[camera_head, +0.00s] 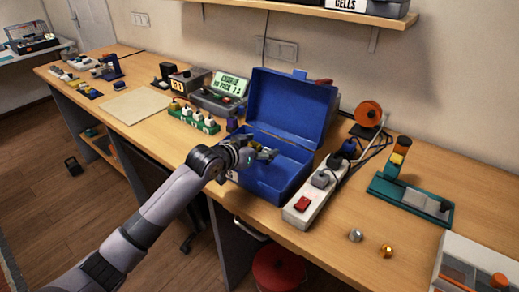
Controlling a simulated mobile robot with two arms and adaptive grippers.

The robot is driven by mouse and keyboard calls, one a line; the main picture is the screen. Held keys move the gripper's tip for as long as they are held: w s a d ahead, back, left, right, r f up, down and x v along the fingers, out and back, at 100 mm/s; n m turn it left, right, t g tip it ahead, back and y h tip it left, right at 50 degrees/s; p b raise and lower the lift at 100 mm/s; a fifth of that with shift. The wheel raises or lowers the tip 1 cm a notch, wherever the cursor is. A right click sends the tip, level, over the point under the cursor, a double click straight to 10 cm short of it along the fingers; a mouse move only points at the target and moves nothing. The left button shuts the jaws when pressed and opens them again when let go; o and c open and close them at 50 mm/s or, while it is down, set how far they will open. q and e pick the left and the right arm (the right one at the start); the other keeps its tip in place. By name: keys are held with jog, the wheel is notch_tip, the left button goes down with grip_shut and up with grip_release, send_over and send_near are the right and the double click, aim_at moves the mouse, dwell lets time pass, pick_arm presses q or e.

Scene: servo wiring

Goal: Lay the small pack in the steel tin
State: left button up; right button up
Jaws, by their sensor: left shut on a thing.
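My left gripper (262,155) reaches in from the lower left over the front of the open blue box. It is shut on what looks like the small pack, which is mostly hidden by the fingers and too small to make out. A small silvery cup (355,235), which looks like the steel tin, stands on the bench to the right, near the front edge. A similar brass-coloured cup (386,251) stands just right of it. The gripper is well left of both cups. My right gripper is not in view.
The blue box (285,104) has its lid up. A white power strip (312,202) with plugs lies between it and the cups. A teal stand (411,203) and an organiser tray (462,274) are at the right. Green-based battery holders (196,120) and a charger (219,95) stand left.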

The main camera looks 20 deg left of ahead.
pick_arm(q)
jog(key=shift+f, duration=0.4)
jog(key=shift+f, duration=0.1)
jog(key=shift+f, duration=0.5)
jog(key=o, duration=1.2)
jog(key=shift+o, duration=0.2)
jog(key=shift+r, duration=0.1)
jog(key=shift+r, duration=0.35)
jog(key=shift+s+a+r, duration=0.1)
jog(key=shift+s+r, duration=0.1)
jog(key=shift+s, duration=0.05)
jog(key=v, duration=1.1)
jog(key=shift+s+b, duration=0.25)
jog(key=shift+b, duration=0.1)
